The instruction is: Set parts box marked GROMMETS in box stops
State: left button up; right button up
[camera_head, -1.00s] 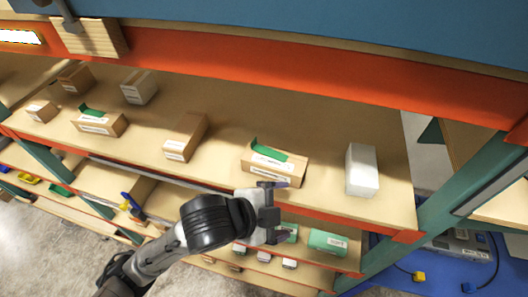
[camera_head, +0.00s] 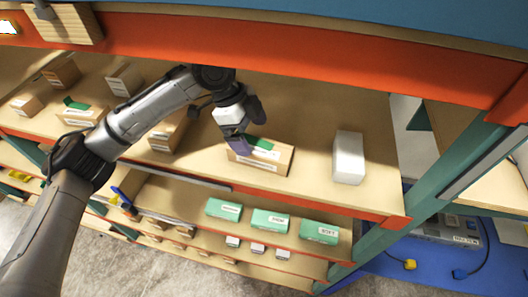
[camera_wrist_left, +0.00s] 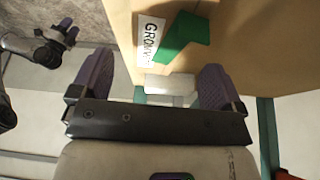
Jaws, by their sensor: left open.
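The GROMMETS parts box (camera_head: 277,161) is a cardboard box with a white label and a green tab, on the upper shelf deck. In the left wrist view its label, partly legible as "GROM", and the green tab (camera_wrist_left: 184,37) show close ahead. My left gripper (camera_head: 249,126) is open over the box's left part in the head view and hides some of it. It also shows in the left wrist view (camera_wrist_left: 155,85), with its purple fingers wide apart. My right gripper (camera_wrist_left: 66,32) shows small in the left wrist view. I cannot make out box stops.
A white box (camera_head: 348,158) stands right of the GROMMETS box, with a gap between. Other cardboard boxes (camera_head: 165,135) stand to the left. Green boxes (camera_head: 270,220) sit on the shelf below. An orange beam (camera_head: 300,75) crosses above the deck.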

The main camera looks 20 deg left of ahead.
aim_at(258, 145)
pick_arm(q)
jog(key=shift+p+x, duration=0.85)
jog(key=shift+x, duration=2.25)
jog(key=c, duration=1.1)
jog(key=shift+c, duration=0.2)
jog(key=shift+r, duration=0.2)
